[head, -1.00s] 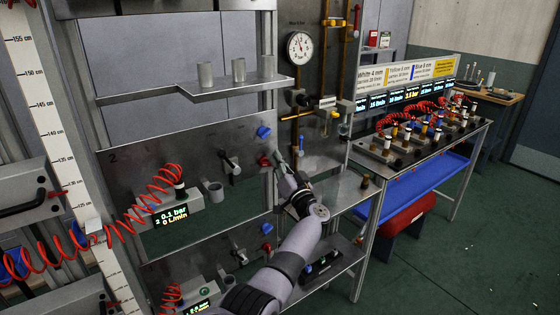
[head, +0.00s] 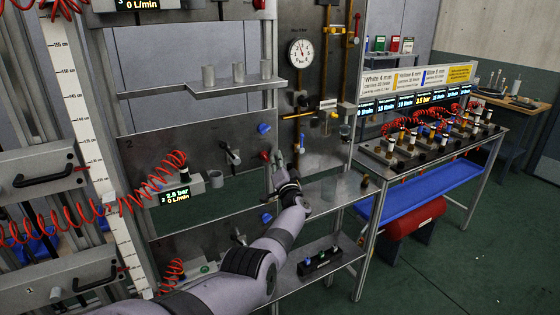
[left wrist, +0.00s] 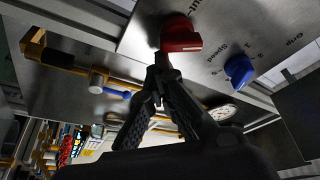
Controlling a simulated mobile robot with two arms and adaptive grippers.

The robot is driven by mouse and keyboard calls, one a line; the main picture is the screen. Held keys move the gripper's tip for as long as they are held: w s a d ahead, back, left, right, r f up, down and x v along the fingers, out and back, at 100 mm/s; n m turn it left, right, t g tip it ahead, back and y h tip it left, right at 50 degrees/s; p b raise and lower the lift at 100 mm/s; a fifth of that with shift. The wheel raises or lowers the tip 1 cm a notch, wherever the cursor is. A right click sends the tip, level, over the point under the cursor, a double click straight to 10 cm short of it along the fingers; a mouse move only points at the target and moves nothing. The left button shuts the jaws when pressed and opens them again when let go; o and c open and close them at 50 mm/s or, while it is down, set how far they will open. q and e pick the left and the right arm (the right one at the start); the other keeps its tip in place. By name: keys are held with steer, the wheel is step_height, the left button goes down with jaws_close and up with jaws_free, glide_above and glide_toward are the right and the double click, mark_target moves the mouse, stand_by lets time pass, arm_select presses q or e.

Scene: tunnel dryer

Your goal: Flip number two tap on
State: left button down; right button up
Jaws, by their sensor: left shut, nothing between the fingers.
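The panel marked 2 (head: 150,158) carries a dark lever tap (head: 231,153), a blue knob (head: 264,128) and a red knob (head: 265,155) at its right edge. Its display (head: 176,196) reads about 2.5 bar and 0 L/min. My left gripper (head: 277,155) is shut and empty, just right of the red knob. In the left wrist view, the closed fingertips (left wrist: 162,58) are at the lower edge of the red knob (left wrist: 181,34); I cannot tell whether they touch. The blue knob (left wrist: 239,70) is to the right there. My right gripper is not in view.
A red coiled hose (head: 150,188) runs left from the panel 2 unit. A shelf (head: 235,87) with metal cups is above the panel. A gauge board (head: 305,90) stands right of the panel, and a bench with several fittings (head: 430,150) farther right.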

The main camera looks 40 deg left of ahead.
arm_select(q)
steer(key=shift+s+d+f, duration=0.1)
steer(key=shift+f, duration=0.25)
steer(key=shift+s+f, duration=0.1)
steer(key=shift+f, duration=0.1)
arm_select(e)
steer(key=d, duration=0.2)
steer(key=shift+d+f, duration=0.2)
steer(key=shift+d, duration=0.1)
arm_select(q)
steer(key=shift+f, duration=0.15)
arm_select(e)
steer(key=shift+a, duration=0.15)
arm_select(q)
steer(key=shift+s+f, duration=0.1)
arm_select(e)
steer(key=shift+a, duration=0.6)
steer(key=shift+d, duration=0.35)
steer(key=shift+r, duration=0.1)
